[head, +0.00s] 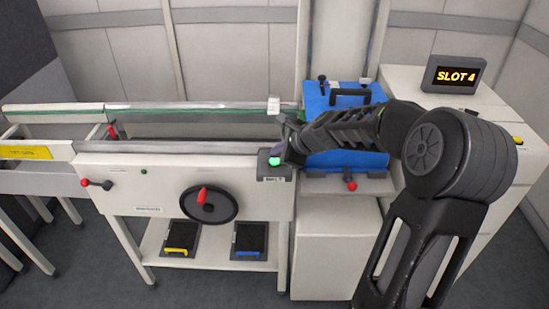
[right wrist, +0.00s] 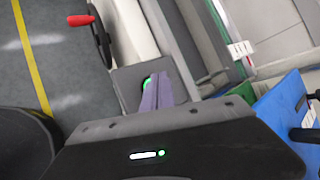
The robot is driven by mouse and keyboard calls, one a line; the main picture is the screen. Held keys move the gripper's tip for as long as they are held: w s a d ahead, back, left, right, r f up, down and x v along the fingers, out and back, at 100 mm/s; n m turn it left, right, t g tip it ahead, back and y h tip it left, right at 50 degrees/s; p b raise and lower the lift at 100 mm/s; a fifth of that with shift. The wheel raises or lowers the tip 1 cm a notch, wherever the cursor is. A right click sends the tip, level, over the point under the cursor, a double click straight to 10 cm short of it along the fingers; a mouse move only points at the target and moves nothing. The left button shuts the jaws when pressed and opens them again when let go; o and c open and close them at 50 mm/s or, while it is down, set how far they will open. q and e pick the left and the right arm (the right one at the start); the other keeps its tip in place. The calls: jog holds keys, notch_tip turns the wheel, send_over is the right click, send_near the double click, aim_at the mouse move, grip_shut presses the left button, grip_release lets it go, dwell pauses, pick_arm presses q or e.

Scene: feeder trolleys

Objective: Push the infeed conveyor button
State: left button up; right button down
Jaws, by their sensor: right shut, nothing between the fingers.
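A lit green button (head: 274,161) sits on a small dark box (head: 273,178) at the right end of the white conveyor (head: 150,172). My right gripper (head: 279,148) is shut and empty, with its fingertips right at the button. In the right wrist view, the purple fingers (right wrist: 160,92) lie over the dark box (right wrist: 130,82) and partly cover the green button (right wrist: 147,84). I cannot tell whether the tips touch the button or are just above it. My left gripper is not in view.
A blue feeder unit (head: 345,100) with a black handle stands right of the button, behind my right arm. A display reading "SLOT 4" (head: 455,75) stands on a white cabinet. A handwheel with a red knob (head: 208,204) is on the conveyor front.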

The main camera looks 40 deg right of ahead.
aim_at(277, 161)
notch_tip(277, 161, up, 6)
jog(key=p, duration=0.6)
jog(key=shift+r, duration=0.1)
